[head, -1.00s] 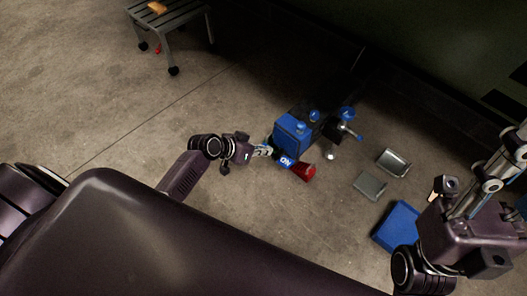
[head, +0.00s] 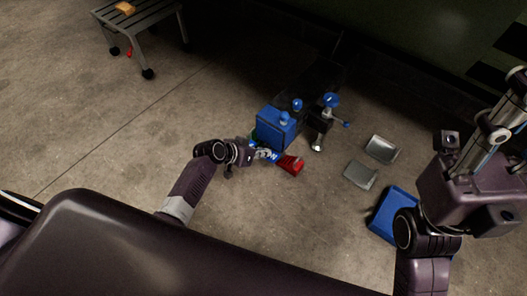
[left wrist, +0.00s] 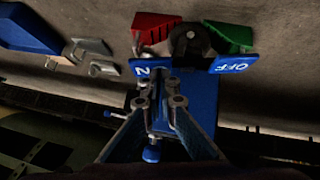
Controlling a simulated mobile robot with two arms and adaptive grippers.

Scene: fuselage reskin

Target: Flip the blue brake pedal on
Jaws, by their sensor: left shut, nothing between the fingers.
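The blue machine (head: 276,128) stands on the floor, with its pedal at the near side. In the left wrist view, the blue pedal has a bar with a partly covered label (left wrist: 145,71) on one side and an "OFF" label (left wrist: 233,66) on the other. A red wedge (left wrist: 152,23) lies behind the first label and a green wedge (left wrist: 231,34) behind "OFF". The red wedge also shows in the head view (head: 291,164). My left gripper (head: 266,154) is shut and empty, its tips at the partly covered label; contact cannot be told. My right gripper is not distinguishable.
Two grey metal trays (head: 382,149) (head: 360,174) and a blue bin (head: 392,213) lie on the floor to the right. A slatted cart (head: 140,30) stands at the back left. The floor left of my left arm is clear.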

